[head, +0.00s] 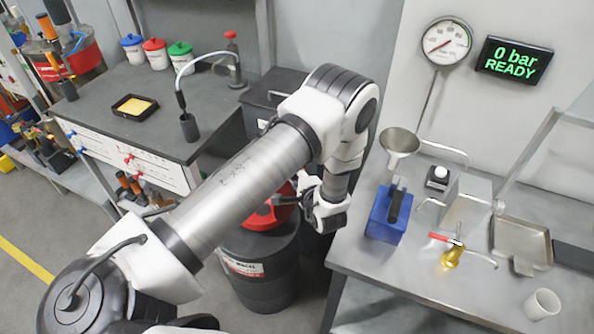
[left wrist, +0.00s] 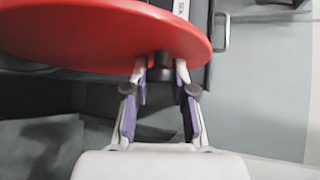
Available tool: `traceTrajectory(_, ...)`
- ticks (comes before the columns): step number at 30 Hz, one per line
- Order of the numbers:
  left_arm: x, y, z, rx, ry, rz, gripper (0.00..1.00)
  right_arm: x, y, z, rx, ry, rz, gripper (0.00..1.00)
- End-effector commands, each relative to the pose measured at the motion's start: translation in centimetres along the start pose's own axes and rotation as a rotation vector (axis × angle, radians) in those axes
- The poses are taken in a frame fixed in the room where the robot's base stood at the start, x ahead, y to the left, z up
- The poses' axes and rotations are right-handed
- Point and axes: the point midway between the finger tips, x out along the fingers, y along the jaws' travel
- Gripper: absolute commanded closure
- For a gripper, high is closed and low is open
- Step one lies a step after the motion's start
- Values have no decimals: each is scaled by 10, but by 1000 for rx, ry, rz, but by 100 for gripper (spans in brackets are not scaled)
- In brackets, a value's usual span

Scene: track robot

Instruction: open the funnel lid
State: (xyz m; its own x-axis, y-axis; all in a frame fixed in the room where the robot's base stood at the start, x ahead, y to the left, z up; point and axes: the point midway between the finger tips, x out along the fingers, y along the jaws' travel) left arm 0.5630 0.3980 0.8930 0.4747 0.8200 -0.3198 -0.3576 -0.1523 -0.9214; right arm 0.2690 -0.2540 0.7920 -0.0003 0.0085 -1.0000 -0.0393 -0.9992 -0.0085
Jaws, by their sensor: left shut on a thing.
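The red funnel lid (head: 262,218) is on top of the dark drum (head: 262,262), partly hidden behind my left arm. In the left wrist view the lid (left wrist: 95,30) is a broad red disc across the top of the picture, with a short black handle (left wrist: 160,74) at its near edge. My left gripper (left wrist: 161,72) has its two fingers on either side of this handle and is shut on it. In the head view the left gripper (head: 284,200) is at the lid's right side, partly covered by its own wrist. How far the lid is raised I cannot tell. My right gripper is not in view.
A steel table (head: 400,270) on the right carries a metal funnel (head: 398,143), a blue container (head: 386,218), a tray (head: 521,243) and a white cup (head: 542,304). A grey workbench (head: 150,140) stands left behind the drum. A wall display (head: 514,60) reads "0 bar READY".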

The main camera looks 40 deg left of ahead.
Motion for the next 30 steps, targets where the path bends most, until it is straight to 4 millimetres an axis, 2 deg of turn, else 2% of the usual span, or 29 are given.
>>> traceTrajectory(12,0,0,0,4,-3,-6,100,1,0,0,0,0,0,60)
traceTrajectory(13,0,0,0,4,-3,-6,68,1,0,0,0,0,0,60)
traceTrajectory(15,0,0,0,3,-3,-5,48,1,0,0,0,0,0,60)
traceTrajectory(25,-3,0,-1,4,-1,-5,48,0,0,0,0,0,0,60)
traceTrajectory(30,-30,-1,-2,7,1,-7,48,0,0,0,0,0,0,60)
